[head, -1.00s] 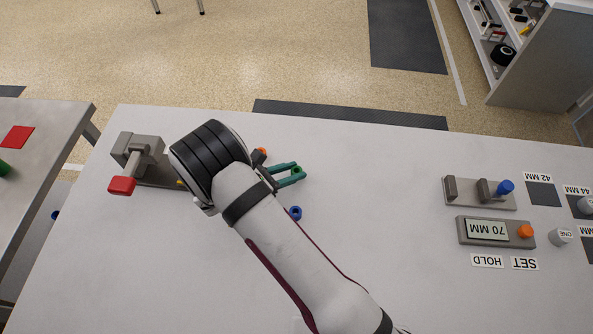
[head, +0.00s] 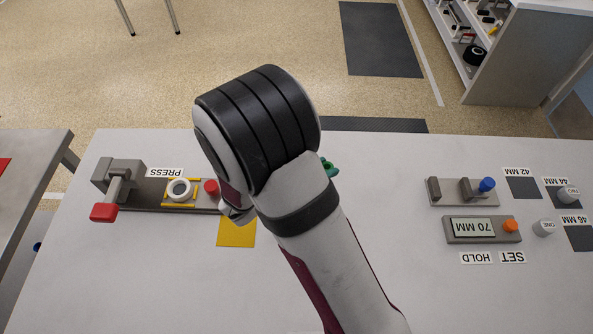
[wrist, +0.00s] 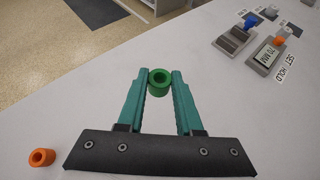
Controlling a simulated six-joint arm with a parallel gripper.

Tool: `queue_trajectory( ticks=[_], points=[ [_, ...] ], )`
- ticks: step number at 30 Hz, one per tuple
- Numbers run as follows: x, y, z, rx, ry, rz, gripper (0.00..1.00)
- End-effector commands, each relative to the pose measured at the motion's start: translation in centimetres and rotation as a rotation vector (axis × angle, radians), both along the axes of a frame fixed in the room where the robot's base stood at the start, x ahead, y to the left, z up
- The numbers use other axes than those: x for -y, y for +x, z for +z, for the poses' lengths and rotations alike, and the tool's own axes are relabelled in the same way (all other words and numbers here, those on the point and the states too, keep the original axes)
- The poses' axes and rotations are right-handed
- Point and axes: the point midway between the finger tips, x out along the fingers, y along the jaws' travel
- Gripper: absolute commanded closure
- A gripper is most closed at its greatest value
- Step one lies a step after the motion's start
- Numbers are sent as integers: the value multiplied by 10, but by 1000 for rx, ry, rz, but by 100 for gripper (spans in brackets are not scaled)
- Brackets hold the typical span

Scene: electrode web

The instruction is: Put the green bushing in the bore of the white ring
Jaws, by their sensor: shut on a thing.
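My gripper (wrist: 160,84) has teal fingers shut on the green bushing (wrist: 160,90) at their tips in the wrist view. The bushing's open bore faces the camera. In the head view the arm hides most of the gripper, and only a bit of teal finger shows at its right. The white ring (head: 179,189) sits on a yellow-framed seat on the press (head: 140,193) at the left of the table, its dark bore facing up. The gripper is to the right of the ring and apart from it.
A red knob (head: 211,188) stands beside the ring. A yellow mat (head: 236,232) lies in front of the press. An orange bushing (wrist: 42,157) lies on the table. At the right are a gauge (head: 482,229) reading 70 MM, a blue-knobbed fixture (head: 465,192) and grey cylinders (head: 544,228).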

Motion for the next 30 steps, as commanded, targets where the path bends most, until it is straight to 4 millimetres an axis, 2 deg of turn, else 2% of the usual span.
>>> queue_trajectory(
  ticks=[2, 5, 8, 12, 15, 18, 22, 25, 30],
  points=[
    [4, 0, 5, 0, 2, 9, 100],
    [-10, 5, 8, -2, 6, 68, 100],
    [-44, 15, 11, -5, 16, 182, 100],
    [-111, 26, 20, -10, 21, 394, 100],
    [-162, 26, 28, -8, 18, 555, 100],
    [-202, 22, 36, -5, 10, 683, 100],
    [-231, 17, 42, -1, 1, 772, 100],
    [-253, 11, 33, -2, -1, 794, 100],
    [-304, -6, 0, -2, -1, 794, 100]
  ],
)
